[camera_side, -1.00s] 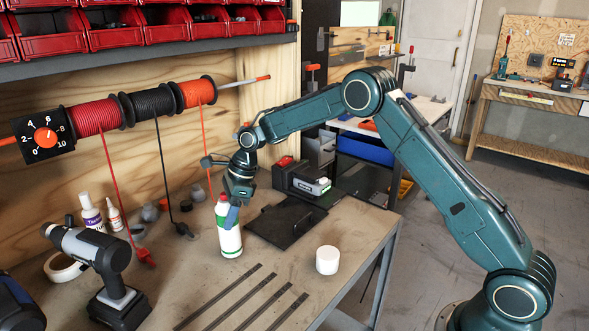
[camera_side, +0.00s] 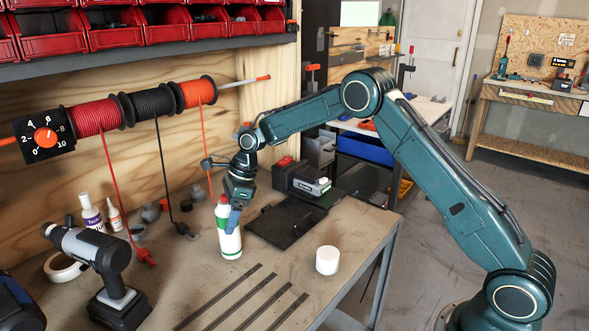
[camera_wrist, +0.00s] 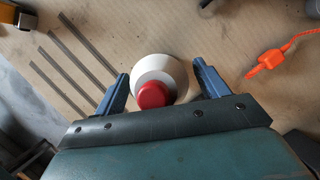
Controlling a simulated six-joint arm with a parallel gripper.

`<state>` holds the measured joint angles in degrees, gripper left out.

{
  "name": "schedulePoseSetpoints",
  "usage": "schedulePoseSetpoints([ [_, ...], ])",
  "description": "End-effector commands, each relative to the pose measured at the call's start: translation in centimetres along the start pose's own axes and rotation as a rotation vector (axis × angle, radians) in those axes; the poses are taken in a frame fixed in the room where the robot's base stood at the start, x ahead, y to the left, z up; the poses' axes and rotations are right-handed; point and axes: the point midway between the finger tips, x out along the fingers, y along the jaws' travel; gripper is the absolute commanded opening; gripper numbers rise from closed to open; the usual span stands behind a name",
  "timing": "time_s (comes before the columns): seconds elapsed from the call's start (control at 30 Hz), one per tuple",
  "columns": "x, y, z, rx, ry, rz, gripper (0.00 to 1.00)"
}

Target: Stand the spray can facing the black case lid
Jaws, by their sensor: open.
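The spray can (camera_side: 229,242) is a white bottle with a green band and a red cap. It stands upright on the workbench, left of the black case lid (camera_side: 285,222), which lies flat and dark on the bench. My gripper (camera_side: 231,217) points down over the can's upper part. In the wrist view the can (camera_wrist: 168,68) sits between the two blue fingers of my gripper (camera_wrist: 160,78), with its red cap (camera_wrist: 152,95) close to the palm. The fingers are apart, with a visible gap on each side of the can. Which way the label faces is unclear.
A white round tub (camera_side: 327,260) stands right of the can. Dark flat strips (camera_side: 245,300) lie in front. A cordless drill (camera_side: 97,265) and small bottles (camera_side: 92,215) stand at left. Hanging cords (camera_side: 172,190) reach the bench behind. A black box (camera_side: 300,182) sits behind the lid.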

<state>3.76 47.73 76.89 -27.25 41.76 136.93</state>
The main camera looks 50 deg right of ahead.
Motion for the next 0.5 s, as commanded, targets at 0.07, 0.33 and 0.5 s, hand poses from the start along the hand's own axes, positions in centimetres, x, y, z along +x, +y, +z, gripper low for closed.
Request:
schedulePoseSetpoints([
  [0.07,-0.4,0.0,0.1,0.0,-0.001,-0.001,0.73],
  [0.33,-3.1,-0.1,0.1,-0.001,-0.002,-0.003,0.73],
  [0.5,-5.8,-0.1,0.1,0.0,-0.003,-0.004,0.73],
])
